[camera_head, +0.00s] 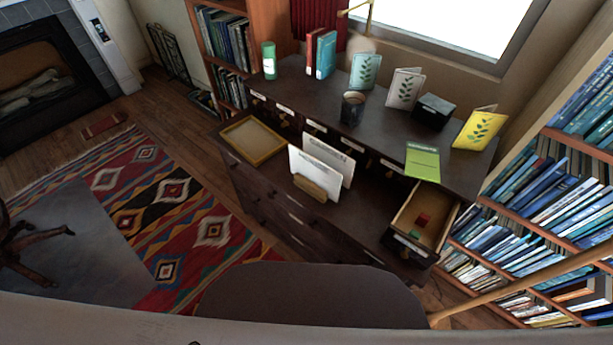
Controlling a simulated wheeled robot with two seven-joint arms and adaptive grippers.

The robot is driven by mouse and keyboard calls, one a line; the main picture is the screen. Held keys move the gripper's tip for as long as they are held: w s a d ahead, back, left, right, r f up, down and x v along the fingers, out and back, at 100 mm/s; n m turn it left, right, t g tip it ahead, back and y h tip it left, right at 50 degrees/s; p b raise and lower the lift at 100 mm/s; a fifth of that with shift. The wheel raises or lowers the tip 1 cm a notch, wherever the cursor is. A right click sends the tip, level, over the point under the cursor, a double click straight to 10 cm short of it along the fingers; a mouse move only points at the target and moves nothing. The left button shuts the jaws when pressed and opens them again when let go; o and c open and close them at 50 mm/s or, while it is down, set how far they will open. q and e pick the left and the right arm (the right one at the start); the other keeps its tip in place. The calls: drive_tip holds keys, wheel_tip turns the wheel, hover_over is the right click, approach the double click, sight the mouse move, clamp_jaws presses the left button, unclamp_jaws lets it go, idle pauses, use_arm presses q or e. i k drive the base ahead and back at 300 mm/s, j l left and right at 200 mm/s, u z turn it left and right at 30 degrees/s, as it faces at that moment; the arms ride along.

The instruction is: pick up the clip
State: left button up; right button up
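No object can be clearly told as the clip at this size. An open drawer (402,241) at the right end of the dark desk holds a small red item (423,219) and a smaller green item (414,234); I cannot tell whether either is the clip. Neither my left gripper nor my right gripper is in view.
The dark desk (350,210) bears a wooden tray (232,137) and a holder (312,189) with white papers. Its upper shelf carries a dark cup (353,108), a black box (433,112), cards and books. Bookshelves (545,215) stand close at the right.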

sight(414, 234)
drive_tip(key=z, duration=1.2)
drive_tip(key=k+j, duration=0.1)
drive_tip(key=j, duration=0.3)
drive_tip(key=k+j, duration=0.15)
drive_tip(key=j, duration=0.2)
drive_tip(key=k+j+z, duration=0.1)
drive_tip(key=j, duration=0.3)
drive_tip(key=k+j, duration=0.15)
drive_tip(key=j, duration=0.25)
drive_tip(key=k+j, duration=0.15)
drive_tip(key=j, duration=0.2)
drive_tip(key=i+j+z, duration=0.05)
